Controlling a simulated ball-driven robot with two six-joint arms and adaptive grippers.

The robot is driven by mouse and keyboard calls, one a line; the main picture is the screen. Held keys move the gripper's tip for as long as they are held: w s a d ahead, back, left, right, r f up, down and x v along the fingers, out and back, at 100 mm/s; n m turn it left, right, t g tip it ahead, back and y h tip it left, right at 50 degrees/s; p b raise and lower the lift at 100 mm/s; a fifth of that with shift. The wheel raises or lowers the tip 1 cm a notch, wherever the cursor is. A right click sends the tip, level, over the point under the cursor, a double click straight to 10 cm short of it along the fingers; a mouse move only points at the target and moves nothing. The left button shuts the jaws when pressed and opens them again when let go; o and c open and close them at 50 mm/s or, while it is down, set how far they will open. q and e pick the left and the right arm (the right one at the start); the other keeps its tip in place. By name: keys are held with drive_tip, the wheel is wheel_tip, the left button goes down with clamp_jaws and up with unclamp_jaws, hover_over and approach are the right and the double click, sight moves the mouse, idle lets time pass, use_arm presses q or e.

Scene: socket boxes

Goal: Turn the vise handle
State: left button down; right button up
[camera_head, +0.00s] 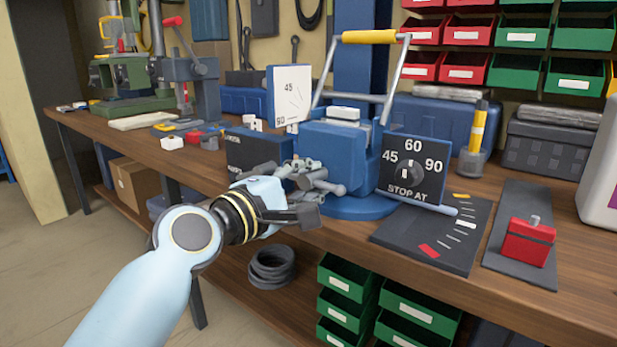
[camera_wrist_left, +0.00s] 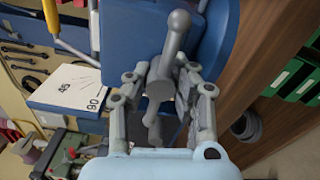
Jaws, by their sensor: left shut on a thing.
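The blue vise (camera_head: 335,152) stands on the wooden bench, right of the middle in the head view. Its grey handle (camera_head: 331,187) is a bar with rounded ends at the vise's front; in the left wrist view the bar (camera_wrist_left: 177,38) runs up and down between the fingers. My left gripper (camera_head: 306,176) is shut on the handle, and its fingers hide part of it. A dark dial plate (camera_head: 413,168) marked 45, 60, 90 and "STOP AT" stands right of the vise, its pointer upward near 60. My right gripper does not show.
A white card (camera_head: 289,92) marked 45 and 90 stands behind my gripper. A yellow-gripped frame (camera_head: 369,37) rises over the vise. A dark mat (camera_head: 430,240) and a red block (camera_head: 528,243) lie to the right. Green bins (camera_head: 345,290) sit below the bench edge.

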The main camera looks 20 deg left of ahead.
use_arm(q)
drive_tip(key=shift+f, duration=0.1)
drive_tip(key=c, duration=1.1)
unclamp_jaws()
drive_tip(key=v, duration=1.2)
